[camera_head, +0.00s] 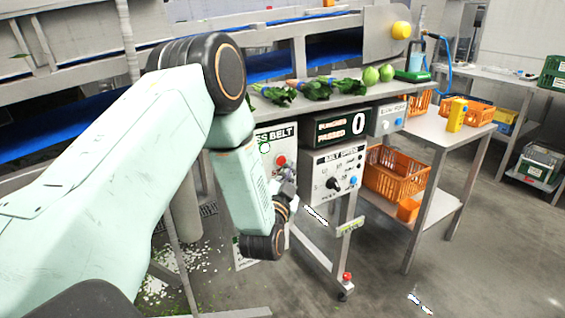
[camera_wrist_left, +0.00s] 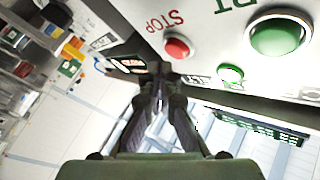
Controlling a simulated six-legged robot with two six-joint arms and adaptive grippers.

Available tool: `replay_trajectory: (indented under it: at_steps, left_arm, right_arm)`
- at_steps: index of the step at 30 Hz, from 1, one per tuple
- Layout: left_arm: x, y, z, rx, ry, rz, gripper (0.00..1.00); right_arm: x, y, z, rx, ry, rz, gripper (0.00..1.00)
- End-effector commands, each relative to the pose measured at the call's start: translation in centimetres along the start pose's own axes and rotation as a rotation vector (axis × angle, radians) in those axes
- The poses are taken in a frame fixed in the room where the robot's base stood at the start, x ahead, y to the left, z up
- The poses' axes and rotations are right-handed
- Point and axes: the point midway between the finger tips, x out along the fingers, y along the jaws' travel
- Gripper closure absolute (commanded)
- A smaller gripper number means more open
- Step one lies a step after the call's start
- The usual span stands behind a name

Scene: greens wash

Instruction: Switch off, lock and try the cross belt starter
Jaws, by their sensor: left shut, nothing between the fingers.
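The cross belt starter (camera_head: 262,137) is a pale box under the bench edge in the head view, partly hidden by my left arm. Its red STOP button (camera_wrist_left: 177,47) and large green button (camera_wrist_left: 278,35) show close up in the left wrist view. A small lit green button or lamp (camera_wrist_left: 230,73) sits below them. My left gripper (camera_wrist_left: 163,72) is shut and empty, its tips close to the STOP button; I cannot tell whether they touch. In the head view the left gripper (camera_head: 288,186) is at the box's lower right. No padlock can be made out. My right gripper is not in view.
A belt speed box (camera_head: 333,175) and a counter display (camera_head: 343,127) reading 0 are right of the starter. Greens lie on the bench above. Orange crates (camera_head: 395,178) stand on a side table's shelf. A red-topped item (camera_head: 346,279) is near the bench foot.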

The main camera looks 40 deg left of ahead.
Motion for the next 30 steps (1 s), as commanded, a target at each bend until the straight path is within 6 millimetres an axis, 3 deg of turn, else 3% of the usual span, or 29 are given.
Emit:
replay_trajectory:
  at_steps: [30]
  left_arm:
    - [0.6, -0.44, 0.46, 0.0, 0.0, 0.0, 1.0]
  right_arm:
    - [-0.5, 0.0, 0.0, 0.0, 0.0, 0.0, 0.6]
